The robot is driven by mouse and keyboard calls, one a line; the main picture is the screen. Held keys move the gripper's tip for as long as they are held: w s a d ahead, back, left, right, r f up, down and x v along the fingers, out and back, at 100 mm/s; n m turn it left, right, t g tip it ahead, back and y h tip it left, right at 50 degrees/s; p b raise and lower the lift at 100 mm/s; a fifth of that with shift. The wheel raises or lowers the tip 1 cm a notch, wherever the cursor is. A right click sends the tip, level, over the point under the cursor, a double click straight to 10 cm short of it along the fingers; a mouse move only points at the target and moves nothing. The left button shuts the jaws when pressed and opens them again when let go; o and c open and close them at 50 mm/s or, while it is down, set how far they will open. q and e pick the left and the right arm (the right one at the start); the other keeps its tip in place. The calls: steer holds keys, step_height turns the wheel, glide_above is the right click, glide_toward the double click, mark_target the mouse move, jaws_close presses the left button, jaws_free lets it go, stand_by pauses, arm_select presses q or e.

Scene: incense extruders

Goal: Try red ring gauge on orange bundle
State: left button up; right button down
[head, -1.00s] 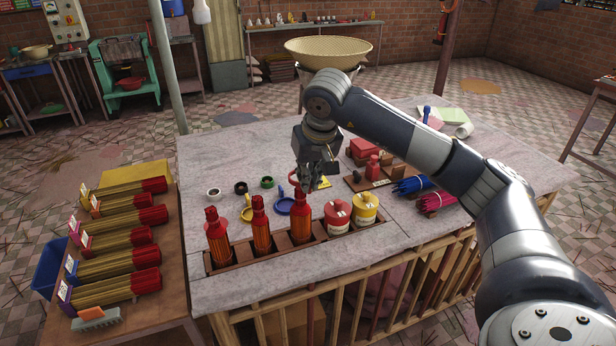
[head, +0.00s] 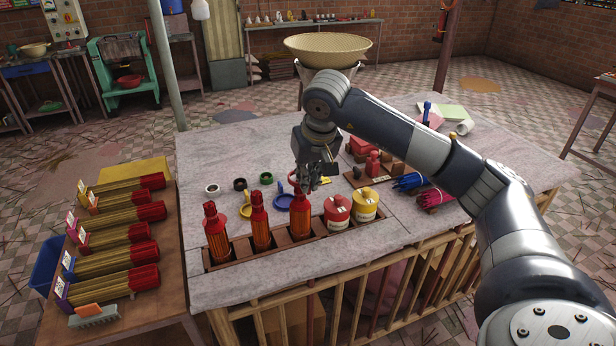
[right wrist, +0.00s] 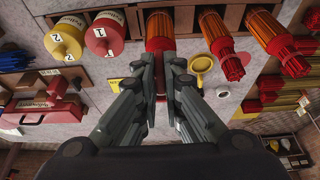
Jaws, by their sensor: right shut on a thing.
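Three upright orange stick bundles with red ends stand in a wooden rack: a left one (head: 215,235), a middle one (head: 261,225) and a right one (head: 300,217). In the right wrist view, that bundle (right wrist: 159,28) lies straight ahead of my fingers (right wrist: 161,66). My left gripper is not in view.
A blue ring gauge (head: 284,201) and a yellow one (head: 246,211) lie behind the rack. A red canister (head: 337,212) and a yellow canister (head: 365,205) stand right of the bundles. Several tagged bundles lie on the left side table (head: 170,320).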

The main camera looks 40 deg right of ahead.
steer(key=shift+f+b, duration=1.25)
steer(key=shift+f, duration=0.6)
steer(key=shift+f+b, duration=1.5)
steer(key=shift+f, duration=0.55)
steer(key=shift+r, duration=0.15)
steer(key=shift+r+p, duration=4.1)
steer(key=shift+r, duration=1.1)
